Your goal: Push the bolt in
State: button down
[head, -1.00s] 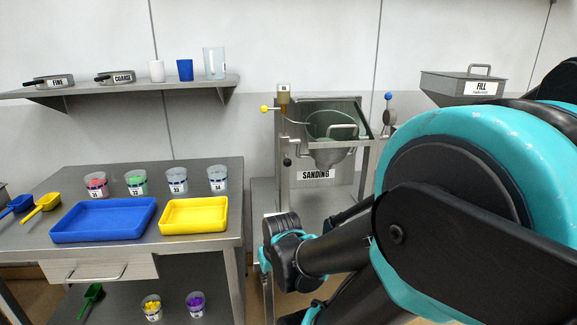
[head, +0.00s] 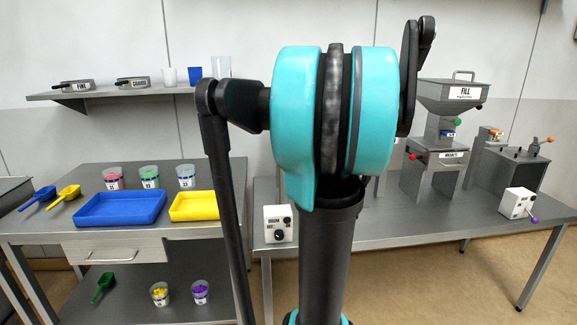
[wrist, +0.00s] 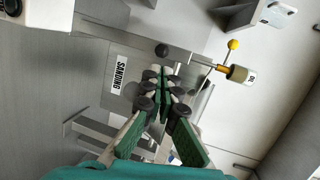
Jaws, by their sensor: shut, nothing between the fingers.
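In the wrist view my gripper (wrist: 163,80) is shut and empty, with its fingertips pointing at the machine labelled SANDING (wrist: 119,72). A round black knob (wrist: 162,50) on a short rod shows just beyond the fingertips, apart from them as far as I can tell. It may be the bolt's handle, but I cannot be sure. A yellow ball (wrist: 233,44) on a stem and a small labelled cylinder (wrist: 240,74) are right of it. In the head view my own arm hides the sanding machine and my gripper.
In the head view a white DRUM control box (head: 278,224) stands on the bench left of my arm. The FILL hopper (head: 464,94) is to the right. A blue tray (head: 120,209) and a yellow tray (head: 192,206) lie on the left table.

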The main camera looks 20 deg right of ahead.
jog(key=shift+s+d+r+m+h, duration=0.1)
jog(key=shift+d+r+m+h, duration=0.2)
jog(key=shift+d, duration=0.25)
jog(key=x, duration=1.4)
jog(key=shift+w+d, duration=0.2)
jog(key=shift+w, duration=0.7)
jog(key=shift+w+d, duration=0.25)
jog(key=shift+w, duration=0.6)
